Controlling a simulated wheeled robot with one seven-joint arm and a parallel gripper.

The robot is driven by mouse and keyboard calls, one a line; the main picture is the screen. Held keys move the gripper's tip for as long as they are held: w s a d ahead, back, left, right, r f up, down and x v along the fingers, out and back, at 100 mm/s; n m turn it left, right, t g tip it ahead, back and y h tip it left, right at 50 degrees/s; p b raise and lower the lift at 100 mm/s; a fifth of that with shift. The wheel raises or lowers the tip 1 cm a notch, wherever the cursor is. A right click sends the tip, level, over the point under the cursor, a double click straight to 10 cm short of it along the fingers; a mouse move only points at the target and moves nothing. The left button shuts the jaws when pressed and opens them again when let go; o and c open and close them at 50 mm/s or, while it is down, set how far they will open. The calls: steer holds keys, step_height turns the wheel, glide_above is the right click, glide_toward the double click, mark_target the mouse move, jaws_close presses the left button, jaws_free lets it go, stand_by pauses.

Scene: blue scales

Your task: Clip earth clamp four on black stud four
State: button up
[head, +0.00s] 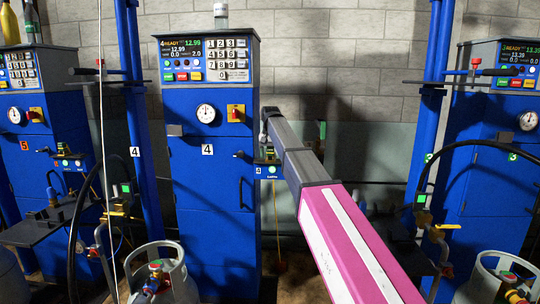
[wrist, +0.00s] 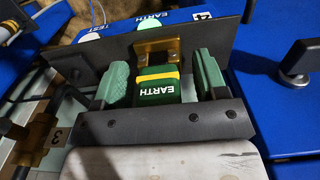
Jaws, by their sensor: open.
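The earth clamp (wrist: 157,88) is a green block with a yellow band and the word EARTH, seen in the wrist view. It sits against a brass-coloured piece (wrist: 158,48) at a dark plate (wrist: 110,60). My gripper (wrist: 161,68) is open, with one green finger pad on each side of the clamp and a visible gap at each side. A label with EARTH and a 4 lies beyond the plate. In the head view my arm reaches to the small bracket panel (head: 267,170) marked 4, and the clamp is too small to tell there. I cannot make out black stud four.
Blue scale cabinet four (head: 208,240) stands in the middle, with like cabinets at left (head: 45,100) and right (head: 495,170). A dark handle (wrist: 290,65) sticks out at the right in the wrist view. A grey gas cylinder (head: 160,275) stands low at front left.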

stand_by(0.4)
steer(key=c, duration=1.2)
steer(key=shift+r, duration=3.05)
steer(key=d, duration=0.6)
steer(key=d+r, duration=0.1)
steer(key=d, duration=0.3)
steer(key=shift+s, duration=0.15)
